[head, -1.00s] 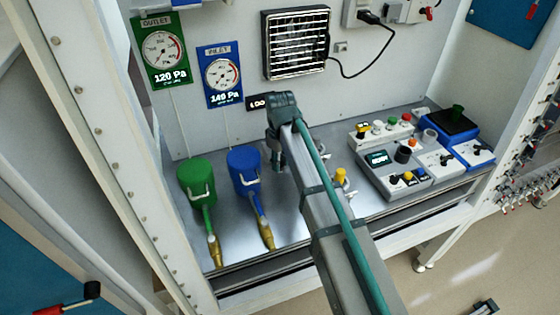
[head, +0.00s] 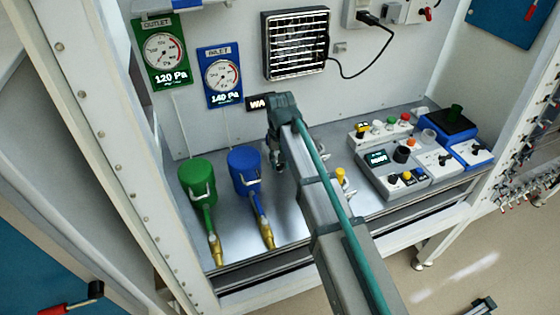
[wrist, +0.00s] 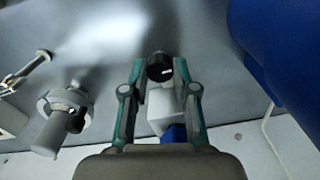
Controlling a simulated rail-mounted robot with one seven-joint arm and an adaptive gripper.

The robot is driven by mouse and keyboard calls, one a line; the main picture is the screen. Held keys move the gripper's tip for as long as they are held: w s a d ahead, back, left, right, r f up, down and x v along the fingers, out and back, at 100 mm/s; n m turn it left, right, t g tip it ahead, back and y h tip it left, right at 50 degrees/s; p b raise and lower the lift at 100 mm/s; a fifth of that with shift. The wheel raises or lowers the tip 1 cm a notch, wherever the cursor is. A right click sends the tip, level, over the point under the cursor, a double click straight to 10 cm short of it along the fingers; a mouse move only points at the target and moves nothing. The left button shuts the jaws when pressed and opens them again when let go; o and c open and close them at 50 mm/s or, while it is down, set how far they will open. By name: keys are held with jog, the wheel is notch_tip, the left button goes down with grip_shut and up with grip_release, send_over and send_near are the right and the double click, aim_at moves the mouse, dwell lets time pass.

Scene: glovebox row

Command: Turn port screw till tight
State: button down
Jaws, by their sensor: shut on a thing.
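A black round knob with a white mark (wrist: 160,68), which looks like the port screw, sits between my fingertips in the wrist view, above a pale grey block (wrist: 165,105). My gripper (wrist: 158,72) is shut on this knob, one finger on each side. In the head view my gripper (head: 279,160) points down at the bench beside the blue canister (head: 244,170), and my arm hides the knob there. A small dark display (head: 258,102) on the back wall shows "WA", its remainder covered by my wrist.
A green canister (head: 197,182) stands left of the blue one, both with hoses. A yellow-topped part (head: 340,175) stands just right of my arm. Control boxes (head: 395,175) fill the right of the bench. A grey cylindrical fitting (wrist: 60,122) shows left in the wrist view.

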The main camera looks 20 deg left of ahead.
aim_at(280, 164)
dwell(0.3)
jog(key=c, duration=0.9)
grip_release()
notch_tip(280, 164, up, 12)
dwell(0.5)
